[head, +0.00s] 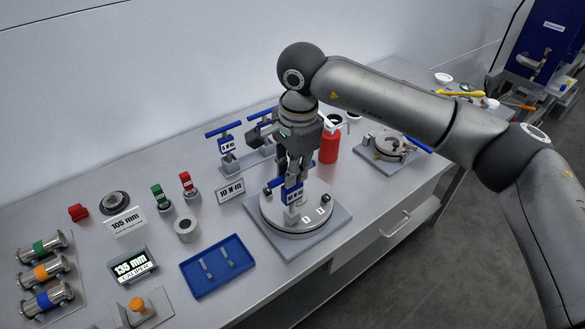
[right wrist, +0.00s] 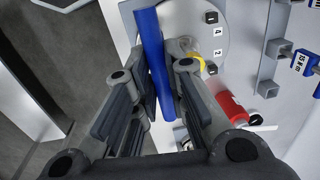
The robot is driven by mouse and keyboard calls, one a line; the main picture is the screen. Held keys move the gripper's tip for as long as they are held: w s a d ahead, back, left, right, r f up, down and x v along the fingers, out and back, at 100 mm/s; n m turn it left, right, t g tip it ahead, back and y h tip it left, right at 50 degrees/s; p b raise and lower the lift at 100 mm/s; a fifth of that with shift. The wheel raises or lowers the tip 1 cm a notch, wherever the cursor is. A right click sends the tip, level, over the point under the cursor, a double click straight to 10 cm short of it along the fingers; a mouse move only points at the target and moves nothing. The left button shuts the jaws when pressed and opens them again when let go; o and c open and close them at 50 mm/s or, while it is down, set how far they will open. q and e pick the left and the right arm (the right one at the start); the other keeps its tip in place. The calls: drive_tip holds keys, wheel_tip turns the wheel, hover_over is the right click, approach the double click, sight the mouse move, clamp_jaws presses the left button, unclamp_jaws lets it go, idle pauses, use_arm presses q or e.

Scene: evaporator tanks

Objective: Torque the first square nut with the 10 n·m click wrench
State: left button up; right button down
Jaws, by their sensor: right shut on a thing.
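My right gripper (head: 292,176) is shut on the blue handle of the 10 N·m click wrench (head: 293,193), directly over the round plate (head: 265,215). The wrench's lower end is at the plate's near side; I cannot tell whether it sits on a square nut. In the right wrist view the blue handle (right wrist: 151,55) lies between the fingers (right wrist: 155,95), and number tags show on the plate (right wrist: 213,30). A dark nut-like piece (head: 325,198) shows at the plate's right edge. My left gripper is out of view.
A 5 N·m wrench (head: 223,130) stands behind left, near a "10 N·m" card (head: 230,190). A red container (head: 330,147) stands close behind the plate. A blue tray (head: 217,283) lies front left. A metal fixture (head: 390,146) stands to the right. My right arm spans the right side.

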drive_tip(key=shift+f+b, duration=0.3)
drive_tip(key=shift+m, duration=0.3)
idle(0.4)
